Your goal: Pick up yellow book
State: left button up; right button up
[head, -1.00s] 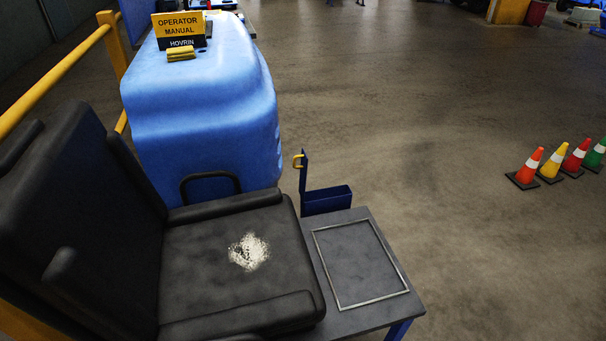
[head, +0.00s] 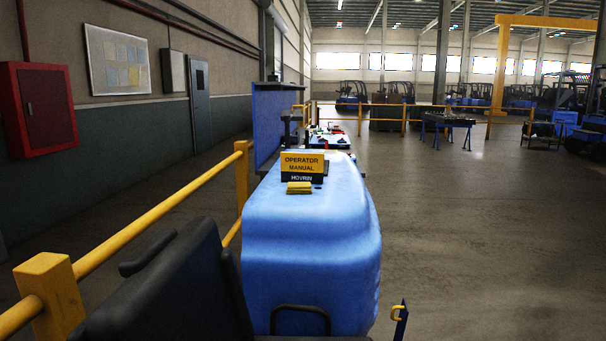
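The yellow book (head: 302,163) is an operator manual with a yellow cover and a black lower band reading HOVRIN. It stands upright on top of the blue rounded machine body (head: 310,228), near its far end. A small yellow block or cloth (head: 299,188) lies just in front of it. Neither of my grippers is in the head view.
A black seat (head: 175,290) stands at the near left. A yellow railing (head: 150,222) runs along the left side. A blue panel (head: 268,120) and a workbench (head: 328,141) are behind the book. Open floor (head: 470,240) lies to the right.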

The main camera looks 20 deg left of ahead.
aim_at(294, 165)
jog(key=l+z, duration=0.4)
jog(key=z, duration=0.15)
jog(key=i+l+z, duration=0.4)
jog(key=l, duration=0.25)
jog(key=i+l+z, duration=0.35)
jog(key=l, duration=0.25)
jog(key=i+l+z, duration=0.4)
jog(key=i+u, duration=0.25)
jog(key=i, duration=0.15)
jog(key=i+l+u, duration=0.45)
jog(key=i, duration=0.3)
jog(key=i+j+u, duration=0.3)
jog(key=i+u, duration=0.65)
jog(key=i+l+u, duration=0.1)
jog(key=i+u, duration=0.6)
jog(key=i, duration=0.25)
jog(key=i+l+u, duration=0.25)
jog(key=i, duration=0.2)
jog(key=i+l+u, duration=0.2)
jog(key=i, duration=0.2)
jog(key=i+l+u, duration=0.2)
jog(key=i, duration=0.25)
